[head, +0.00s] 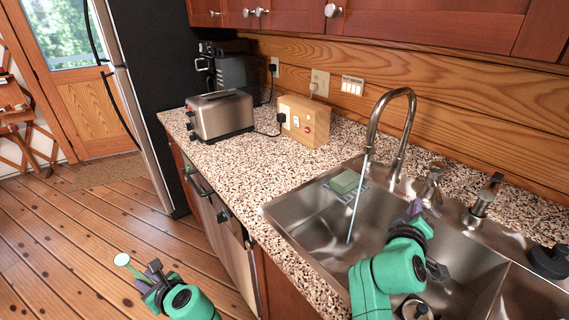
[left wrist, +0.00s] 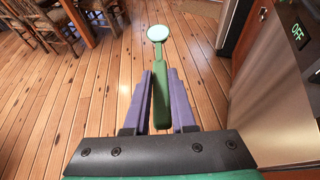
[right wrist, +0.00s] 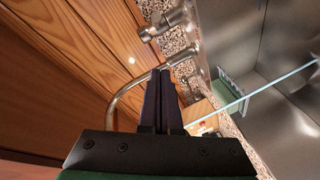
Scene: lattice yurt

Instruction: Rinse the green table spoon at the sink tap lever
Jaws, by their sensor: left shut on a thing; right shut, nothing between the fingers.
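The green table spoon (head: 122,260) has a pale round bowl and a green handle. My left gripper (head: 153,272) is shut on its handle over the floor, left of the counter; the left wrist view shows the bowl (left wrist: 158,33) pointing away beyond the fingertips. The curved metal tap (head: 405,100) stands behind the sink, and a thin stream of water (head: 358,195) runs from it into the left basin. The tap lever (head: 432,185) stands right of the spout. My right gripper (head: 416,207) is shut and empty over the sink, close to the lever; I cannot tell whether they touch.
The steel sink (head: 315,240) has a green sponge (head: 345,181) at its back left. Another metal fixture (head: 485,200) stands right of the lever. A toaster (head: 220,115) and a wooden socket box (head: 304,120) stand on the speckled counter.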

